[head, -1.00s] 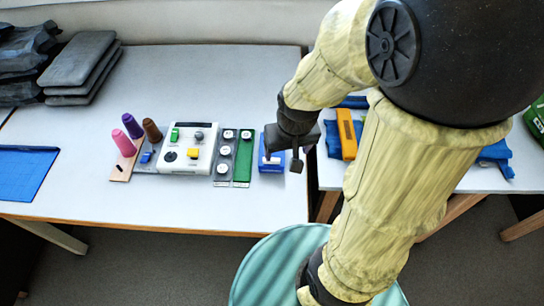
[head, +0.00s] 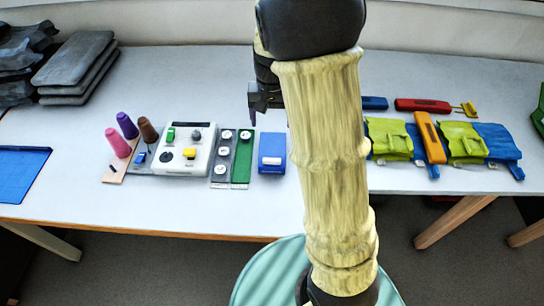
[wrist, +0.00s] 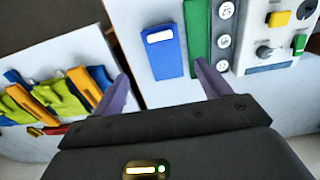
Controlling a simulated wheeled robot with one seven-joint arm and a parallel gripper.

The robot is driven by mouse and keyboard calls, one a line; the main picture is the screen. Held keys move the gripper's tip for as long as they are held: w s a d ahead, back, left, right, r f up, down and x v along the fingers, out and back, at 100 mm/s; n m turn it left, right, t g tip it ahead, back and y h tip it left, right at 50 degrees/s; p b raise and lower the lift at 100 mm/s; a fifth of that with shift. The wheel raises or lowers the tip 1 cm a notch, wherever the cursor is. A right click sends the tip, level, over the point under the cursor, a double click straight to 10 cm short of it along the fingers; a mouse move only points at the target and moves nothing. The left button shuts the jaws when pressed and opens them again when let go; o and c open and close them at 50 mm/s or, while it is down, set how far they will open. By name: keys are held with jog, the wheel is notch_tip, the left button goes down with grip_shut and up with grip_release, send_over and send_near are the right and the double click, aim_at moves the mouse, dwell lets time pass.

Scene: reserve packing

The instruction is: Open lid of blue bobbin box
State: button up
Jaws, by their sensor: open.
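My gripper (head: 252,110) is behind the box and above the table in the head view, partly hidden by my arm. In the wrist view my gripper (wrist: 165,85) has its two fingers wide apart, with nothing between them. It is apart from the box.
A green strip (head: 243,160) and a grey strip (head: 222,158) with round dials sit close left of the box. A white control unit (head: 187,147) and thread cones (head: 118,142) stand farther left. Blue-green pouches (head: 467,143) and an orange case (head: 430,138) lie right.

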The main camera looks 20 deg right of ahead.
aim_at(272, 159)
notch_tip(272, 159, down, 17)
jog(key=shift+f, duration=0.1)
dwell(0.5)
